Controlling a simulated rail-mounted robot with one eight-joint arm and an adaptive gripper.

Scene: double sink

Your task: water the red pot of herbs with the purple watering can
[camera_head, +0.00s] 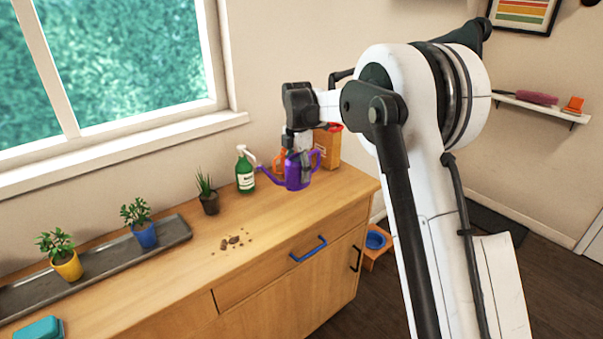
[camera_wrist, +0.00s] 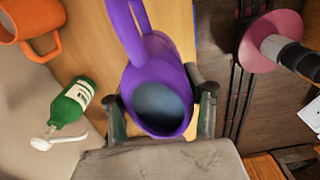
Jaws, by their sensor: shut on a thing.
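The purple watering can (camera_head: 296,176) is upright at the right part of the counter, its spout pointing left. My gripper (camera_head: 299,157) is shut on its body from above. In the wrist view the can (camera_wrist: 160,62) sits between my two fingers, and bluish water seems to show in its opening. I cannot tell whether its base is clear of the counter. No red pot of herbs shows. A yellow pot (camera_head: 67,266) and a blue pot (camera_head: 145,235) with leafy plants stand on the left, and a dark pot (camera_head: 210,203) holds a spiky plant.
A green spray bottle (camera_head: 245,175) stands left of the can. An orange mug (camera_wrist: 38,28) and an orange-brown box (camera_head: 329,147) are close by. Brown crumbs (camera_head: 232,241) lie mid-counter. A grey tray (camera_head: 105,255) is under the yellow and blue pots. A teal object (camera_head: 38,329) lies at front left.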

